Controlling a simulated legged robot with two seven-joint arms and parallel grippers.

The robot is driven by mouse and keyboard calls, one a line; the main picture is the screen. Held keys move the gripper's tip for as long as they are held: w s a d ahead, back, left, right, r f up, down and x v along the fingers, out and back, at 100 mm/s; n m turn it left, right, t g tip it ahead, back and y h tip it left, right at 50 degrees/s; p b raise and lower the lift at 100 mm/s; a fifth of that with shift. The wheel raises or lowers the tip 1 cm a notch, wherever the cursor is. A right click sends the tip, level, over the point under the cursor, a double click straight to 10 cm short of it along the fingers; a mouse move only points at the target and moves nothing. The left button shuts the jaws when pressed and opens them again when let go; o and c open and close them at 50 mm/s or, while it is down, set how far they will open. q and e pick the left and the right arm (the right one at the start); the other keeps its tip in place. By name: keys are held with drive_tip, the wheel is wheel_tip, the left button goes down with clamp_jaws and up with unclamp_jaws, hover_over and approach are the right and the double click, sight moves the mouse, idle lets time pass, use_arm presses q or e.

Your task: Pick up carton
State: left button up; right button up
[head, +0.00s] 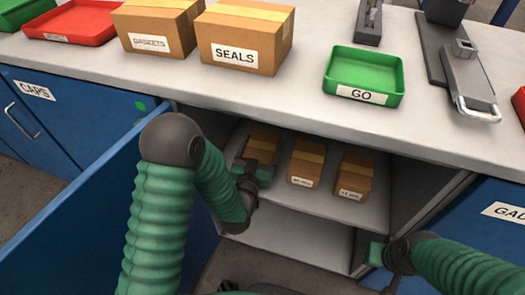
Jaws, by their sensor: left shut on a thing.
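Inside the open cabinet, several small brown cartons stand in a row on the upper shelf (290,206). My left gripper (256,171) reaches in and is shut on the left carton (264,138), whose front it mostly hides. The carton appears to be at shelf height; I cannot tell whether it touches the shelf. The middle carton (306,163) and the right carton (354,176) stand apart to its right, with white labels too small to read. My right gripper (374,254) is low at the right, by the cabinet opening; its jaws are not clear.
The open blue door (85,220) stands left of my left arm. The shelf sides and the worktop edge (270,110) frame the opening. On the worktop are a SEALS box (245,38), a GASKETS box (155,28), a green GO tray (365,72) and a grey tool (465,75).

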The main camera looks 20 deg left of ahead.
use_arm(q)
drive_tip(key=c, duration=1.4)
